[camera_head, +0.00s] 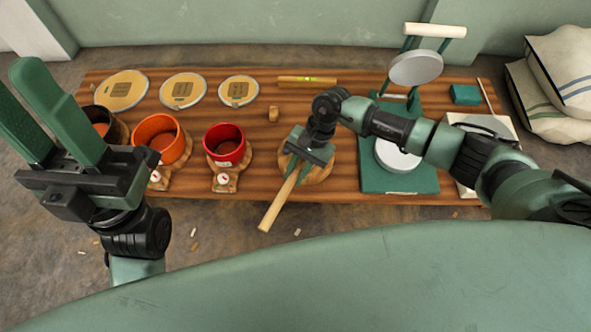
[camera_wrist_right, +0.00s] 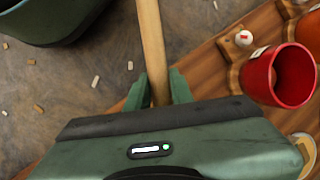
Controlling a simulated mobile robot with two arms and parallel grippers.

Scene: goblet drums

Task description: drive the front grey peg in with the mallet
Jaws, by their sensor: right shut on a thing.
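My right gripper (camera_head: 305,160) is shut on the wooden handle of the mallet (camera_head: 278,205), above the table. The handle slants down and left past the table's front edge. In the right wrist view, the handle (camera_wrist_right: 152,45) runs up from between the green fingers of my right gripper (camera_wrist_right: 160,88). The mallet's head is not visible; my gripper and wrist hide that end. A round wooden piece (camera_head: 322,172) shows partly below my right gripper. I cannot make out the front grey peg. My left gripper (camera_head: 22,85) is open and empty at the left.
Red (camera_head: 224,138) and orange (camera_head: 158,135) pots stand on wooden stands with small dials, left of my right gripper. Several round lids (camera_head: 183,90) lie behind. A green press (camera_head: 400,180) stands to the right. A small wooden block (camera_head: 273,114) sits mid-table.

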